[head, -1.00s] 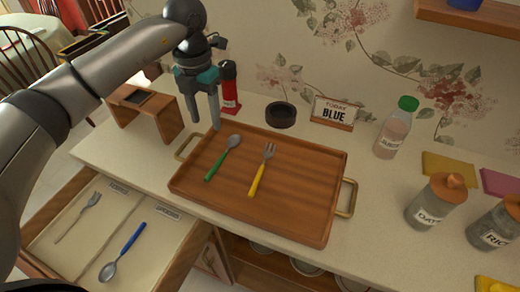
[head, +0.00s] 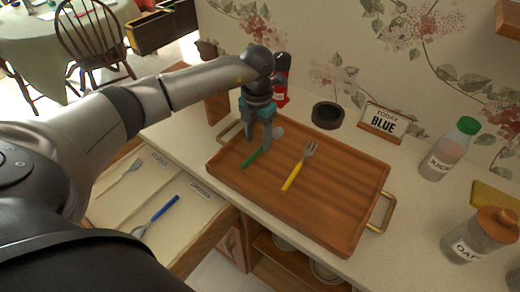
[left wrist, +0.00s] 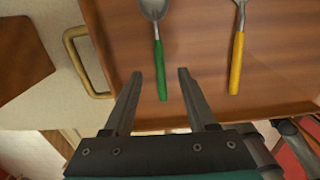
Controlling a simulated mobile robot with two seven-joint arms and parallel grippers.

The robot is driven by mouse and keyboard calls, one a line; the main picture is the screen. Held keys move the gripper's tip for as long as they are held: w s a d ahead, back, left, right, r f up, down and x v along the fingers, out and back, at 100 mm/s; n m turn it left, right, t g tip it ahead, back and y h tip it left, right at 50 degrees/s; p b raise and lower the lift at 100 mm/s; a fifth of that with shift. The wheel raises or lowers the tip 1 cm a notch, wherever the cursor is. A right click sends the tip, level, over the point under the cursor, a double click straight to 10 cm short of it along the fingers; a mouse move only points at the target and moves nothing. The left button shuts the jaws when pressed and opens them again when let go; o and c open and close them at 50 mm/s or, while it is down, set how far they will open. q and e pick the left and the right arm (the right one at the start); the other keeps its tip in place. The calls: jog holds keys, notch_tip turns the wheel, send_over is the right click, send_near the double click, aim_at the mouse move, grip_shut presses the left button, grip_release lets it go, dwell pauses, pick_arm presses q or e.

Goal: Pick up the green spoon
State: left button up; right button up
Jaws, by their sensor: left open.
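The green spoon, with a silver bowl and a green handle (head: 252,158), lies on the brown wooden tray (head: 330,205) at its left side. My left gripper (head: 259,147) is open and above the spoon, hiding part of it in the head view. In the left wrist view the green handle (left wrist: 161,72) shows ahead of the gap between the two open fingers (left wrist: 158,75). I cannot tell how far above the spoon the fingertips are. My right gripper is not in view.
A yellow-handled fork (head: 293,176) lies on the tray right of the spoon. A dark bowl (head: 327,116), a "TODAY BLUE" sign (head: 381,122) and a red bottle (head: 281,80) stand behind. An open drawer (head: 185,232) at lower left holds a blue spoon (head: 154,215) and another fork.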

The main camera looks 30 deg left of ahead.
aim_at(258, 150)
pick_arm(q)
notch_tip(258, 150, down, 3)
jog(key=shift+f, duration=0.2)
jog(key=shift+c, duration=0.2)
grip_shut()
dwell(0.4)
